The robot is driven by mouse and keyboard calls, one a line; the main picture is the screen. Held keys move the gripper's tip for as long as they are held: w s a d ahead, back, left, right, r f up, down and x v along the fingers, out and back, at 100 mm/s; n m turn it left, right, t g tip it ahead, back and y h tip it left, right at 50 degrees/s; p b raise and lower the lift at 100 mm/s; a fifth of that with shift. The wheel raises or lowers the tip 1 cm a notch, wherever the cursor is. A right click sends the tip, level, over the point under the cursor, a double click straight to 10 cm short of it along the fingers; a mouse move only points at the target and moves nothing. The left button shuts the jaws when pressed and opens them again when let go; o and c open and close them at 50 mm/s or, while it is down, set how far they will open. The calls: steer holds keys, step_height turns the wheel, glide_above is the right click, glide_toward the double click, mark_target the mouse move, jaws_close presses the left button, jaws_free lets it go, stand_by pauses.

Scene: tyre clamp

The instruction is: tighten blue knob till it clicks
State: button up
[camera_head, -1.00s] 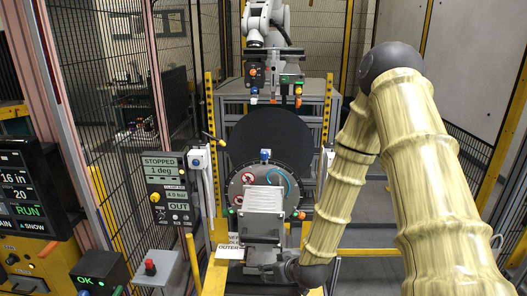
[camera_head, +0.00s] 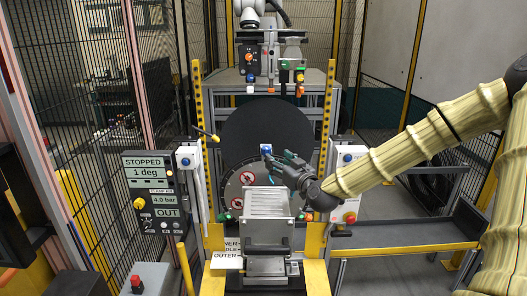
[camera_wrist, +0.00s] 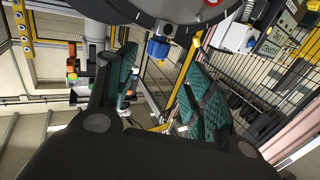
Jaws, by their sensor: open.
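The blue knob (camera_head: 266,149) sits at the top of the round grey plate (camera_head: 240,190), in front of the large dark disc (camera_head: 267,125). My gripper (camera_head: 277,158) reaches in from the right, with its fingers just right of and below the knob in the head view. In the wrist view, the blue knob (camera_wrist: 158,48) shows at the upper middle, under the edge of the dark plate. The two green-padded fingers of my gripper (camera_wrist: 157,80) are spread wide, with the knob seen between and beyond them. They hold nothing. Contact with the knob cannot be told.
A status panel (camera_head: 153,190) at left reads STOPPED, 1 deg, 4.0 bar, OUT. A grey box with a handle (camera_head: 267,210) stands below the plate. Yellow posts (camera_head: 199,120) flank the disc. A control box (camera_head: 348,185) is at right, behind my arm.

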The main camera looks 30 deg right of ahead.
mark_target(268, 150)
steer(key=shift+w+d+r+p, duration=0.1)
steer(key=shift+w+d+p, duration=0.1)
steer(key=shift+w, duration=0.4)
steer(key=shift+w+d+r+p, duration=0.1)
steer(key=shift+w+d+p, duration=0.05)
steer(key=shift+w, duration=0.4)
steer(key=shift+w+d+r+p, duration=0.1)
steer(key=shift+w+d+p, duration=0.1)
steer(key=shift+w, duration=0.4)
steer(key=shift+w+p, duration=0.35)
steer(key=shift+w, duration=1.15)
steer(key=shift+w+d+f+p, duration=0.15)
steer(key=shift+w+p, duration=0.3)
steer(key=shift+w, duration=1.55)
steer(key=shift+c, duration=0.2)
steer(key=c, duration=1)
